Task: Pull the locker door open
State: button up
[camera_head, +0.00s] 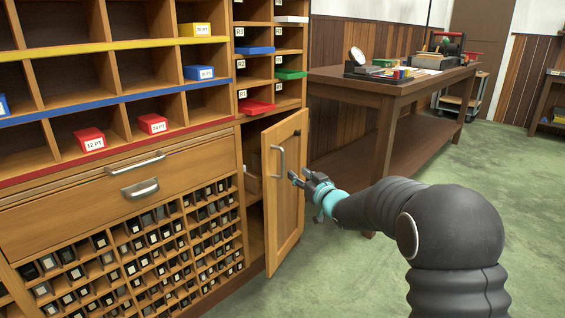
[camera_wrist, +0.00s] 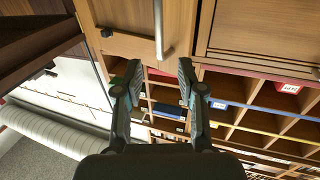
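The wooden locker door (camera_head: 288,200) stands partly open in the head view, swung out from the cabinet, with part of the locker interior (camera_head: 255,192) showing on its left. Its metal bar handle (camera_head: 282,162) is on the door's face and also shows in the wrist view (camera_wrist: 159,28). My gripper (camera_head: 294,178) is in front of the door, close to the handle's lower end. In the wrist view my gripper (camera_wrist: 159,72) is open, its two fingers apart and nothing between the tips. The handle lies ahead, in line with the gap; contact cannot be told.
A type cabinet with a drawer (camera_head: 120,195) and several small cubbies stands left of the door. A wooden workbench (camera_head: 400,88) with tools on it is behind and right of the door. Green floor (camera_head: 335,275) is clear in front of the door and bench.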

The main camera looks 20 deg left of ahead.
aim_at(283, 162)
jog(key=x, duration=1.1)
jog(key=shift+w+a+p, duration=0.15)
jog(key=shift+p, duration=0.25)
grip_shut()
